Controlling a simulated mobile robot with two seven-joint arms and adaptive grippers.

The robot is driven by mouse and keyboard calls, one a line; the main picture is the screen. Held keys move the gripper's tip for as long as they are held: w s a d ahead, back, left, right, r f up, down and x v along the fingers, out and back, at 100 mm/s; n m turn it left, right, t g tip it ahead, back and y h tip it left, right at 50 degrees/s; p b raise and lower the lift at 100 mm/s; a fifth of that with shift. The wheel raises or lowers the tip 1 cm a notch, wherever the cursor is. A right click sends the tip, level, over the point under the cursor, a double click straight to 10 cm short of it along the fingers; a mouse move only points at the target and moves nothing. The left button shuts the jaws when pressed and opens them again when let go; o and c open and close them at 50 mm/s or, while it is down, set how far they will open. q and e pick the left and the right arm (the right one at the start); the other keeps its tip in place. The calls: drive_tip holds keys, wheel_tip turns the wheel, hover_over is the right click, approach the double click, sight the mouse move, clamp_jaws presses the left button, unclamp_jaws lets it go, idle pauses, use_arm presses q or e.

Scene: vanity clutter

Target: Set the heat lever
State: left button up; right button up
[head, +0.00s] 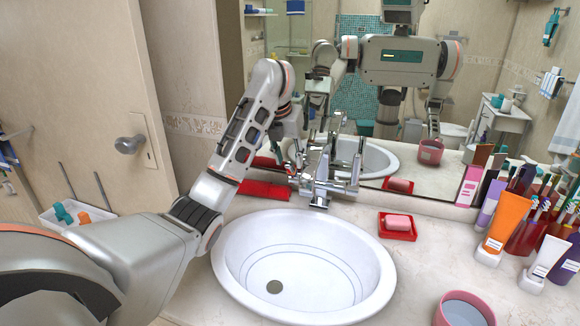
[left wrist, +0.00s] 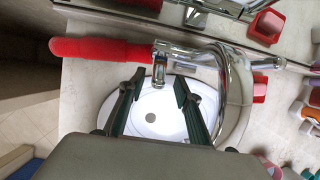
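The chrome faucet (head: 345,185) stands at the back rim of the white basin. In the left wrist view its curved chrome spout (left wrist: 232,75) is right of the fingers, and a short chrome lever-like part (left wrist: 159,72) lies just past the gap between the fingertips. Which part is the heat lever I cannot tell for sure. My left gripper (head: 297,160) is at the left side of the faucet, partly hidden by its own wrist in the head view. In the left wrist view its dark fingers (left wrist: 157,88) are apart with nothing between them. My right gripper is not in view.
The white basin (head: 232,262) is in front. A pink soap on a red dish (head: 399,235) is at right, with tubes and brushes beyond. The mirror (head: 470,110) rises close behind the faucet.

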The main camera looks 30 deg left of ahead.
sight(290, 173)
use_arm(q)
drive_tip(key=shift+x, duration=2)
clamp_jaws()
